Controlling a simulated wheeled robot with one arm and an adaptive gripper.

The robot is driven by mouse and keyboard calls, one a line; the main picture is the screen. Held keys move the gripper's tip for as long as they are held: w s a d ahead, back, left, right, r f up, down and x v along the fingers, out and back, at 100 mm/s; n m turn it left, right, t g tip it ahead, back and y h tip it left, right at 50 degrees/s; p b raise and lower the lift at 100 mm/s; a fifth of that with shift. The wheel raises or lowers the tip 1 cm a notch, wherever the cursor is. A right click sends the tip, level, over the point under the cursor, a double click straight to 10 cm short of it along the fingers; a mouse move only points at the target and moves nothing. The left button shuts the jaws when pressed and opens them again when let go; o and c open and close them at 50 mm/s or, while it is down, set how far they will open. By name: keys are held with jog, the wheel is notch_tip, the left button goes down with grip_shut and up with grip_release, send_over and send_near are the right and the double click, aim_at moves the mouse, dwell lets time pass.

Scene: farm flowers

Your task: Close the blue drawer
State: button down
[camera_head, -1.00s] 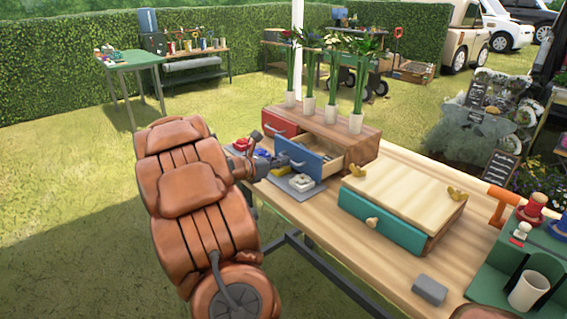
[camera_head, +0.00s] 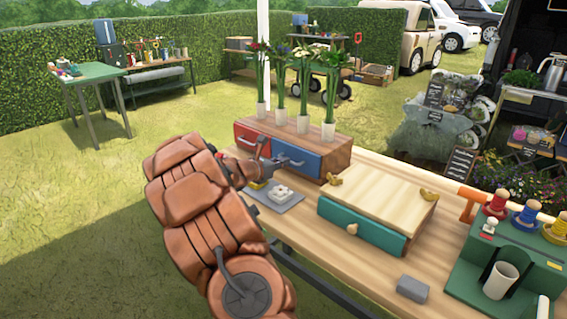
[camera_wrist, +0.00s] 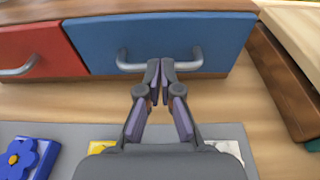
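The blue drawer (camera_head: 298,158) sits in the wooden cabinet (camera_head: 334,162), its front about level with the red drawer beside it. The blue drawer front (camera_wrist: 205,38) fills the upper middle of the wrist view, with its grey bar handle (camera_wrist: 130,66) facing me. My gripper (camera_wrist: 161,70) has its fingertips together at the middle of the handle, covering part of it. I cannot tell whether the tips touch the handle or the drawer front. In the head view my gripper (camera_head: 272,160) is at the cabinet front, partly hidden by my arm.
The red drawer (camera_head: 252,139) is flush to the left. Several vases with flowers (camera_head: 303,124) stand on the cabinet. A grey mat (camera_head: 283,207) with small items, including a blue flower piece (camera_wrist: 22,158), lies in front. A box with a teal drawer (camera_head: 360,229) stands right.

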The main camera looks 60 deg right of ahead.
jog(key=shift+r, duration=0.15)
jog(key=p+v, duration=0.1)
jog(key=v, duration=1.3)
